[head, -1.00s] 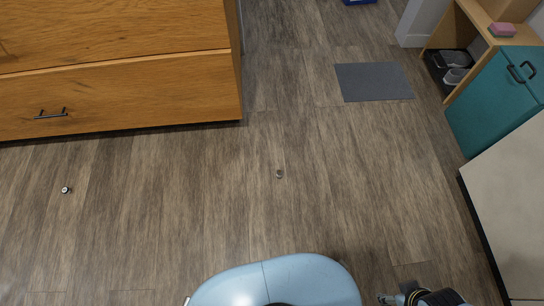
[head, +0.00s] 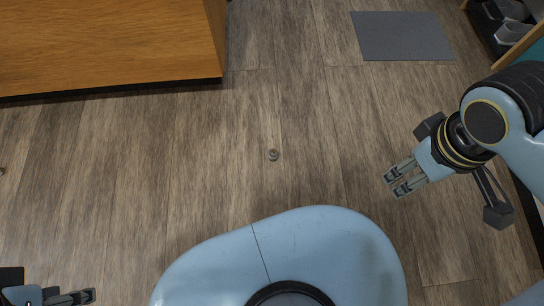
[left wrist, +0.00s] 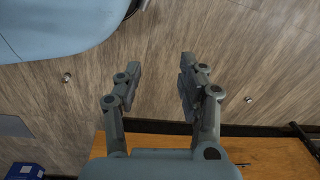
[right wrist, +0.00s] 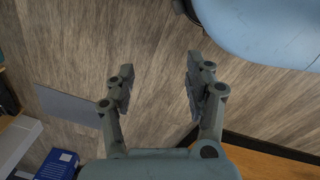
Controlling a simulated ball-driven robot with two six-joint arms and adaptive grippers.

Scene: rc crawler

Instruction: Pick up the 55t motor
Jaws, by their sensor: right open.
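Two small metallic pieces lie on the wood floor; I cannot tell which is the 55t motor. One small cylinder (head: 272,155) lies mid-floor in front of my base; in the left wrist view it appears at the left (left wrist: 67,77). The other piece (head: 2,171) is cut by the left edge of the head view and shows right of the fingers in the left wrist view (left wrist: 248,99). My right gripper (head: 396,181) is open and empty, right of the middle cylinder and apart from it. My left gripper (head: 92,295) is low at the left; its fingers stand apart, empty, in the left wrist view (left wrist: 158,85).
A wooden drawer cabinet (head: 120,45) stands at the upper left. A grey mat (head: 403,36) lies at the upper right, near a shelf with shoes (head: 512,32). A blue box (right wrist: 58,163) shows in the right wrist view. The floor between is clear.

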